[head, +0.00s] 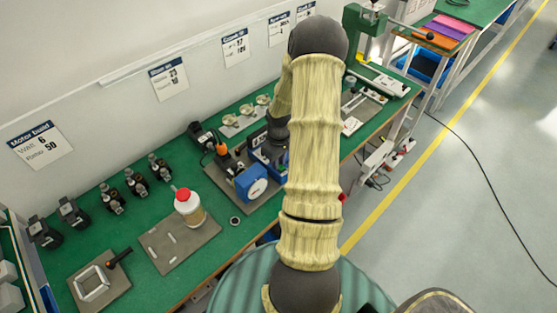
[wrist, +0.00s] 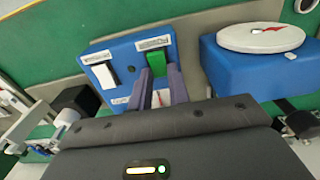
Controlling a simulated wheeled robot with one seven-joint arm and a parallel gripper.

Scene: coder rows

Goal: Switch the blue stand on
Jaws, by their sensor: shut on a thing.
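The blue stand (wrist: 127,62) has a slanted panel in the wrist view, with a white rocker switch (wrist: 104,75) on the left and a green rocker switch (wrist: 156,63) on the right. Small labels sit above both switches. My gripper (wrist: 160,78) has its two fingertips on either side of the green switch, close about it. The lower part of that switch is partly hidden between the fingers.
A blue box with a round white disc (wrist: 262,38) stands right of the panel; it also shows in the head view (head: 251,188). A red-capped bottle (head: 188,208) and several dark parts stand on the green bench to the left. A wall rises behind.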

